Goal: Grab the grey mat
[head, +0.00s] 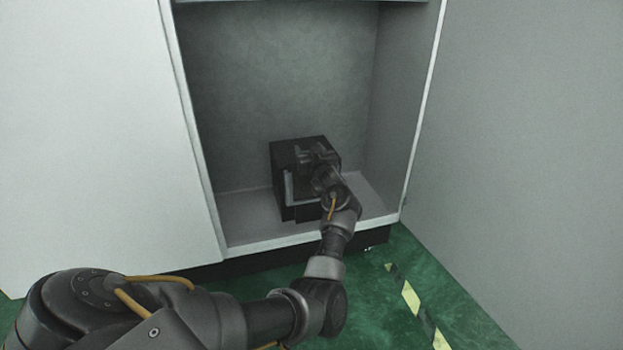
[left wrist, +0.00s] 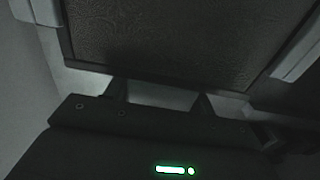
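A black box (head: 283,160) stands on the floor of the open cabinet. In the left wrist view, a dark grey textured sheet (left wrist: 165,35) with a thin black edge fills the upper middle; it may be the grey mat, but I cannot tell for sure. My left gripper (head: 316,158) is over the top of the box in the head view and hides part of it. In the left wrist view its two dark fingers (left wrist: 159,98) stand apart just below the sheet's lower edge, with nothing visible between them. My right gripper is out of view.
The cabinet's left side edge (head: 196,140) and right wall (head: 392,110) flank the box. A grey door or panel (head: 530,130) stands at the right. Light grey pieces (left wrist: 298,52) sit beside the sheet. The green floor (head: 400,275) has a striped line.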

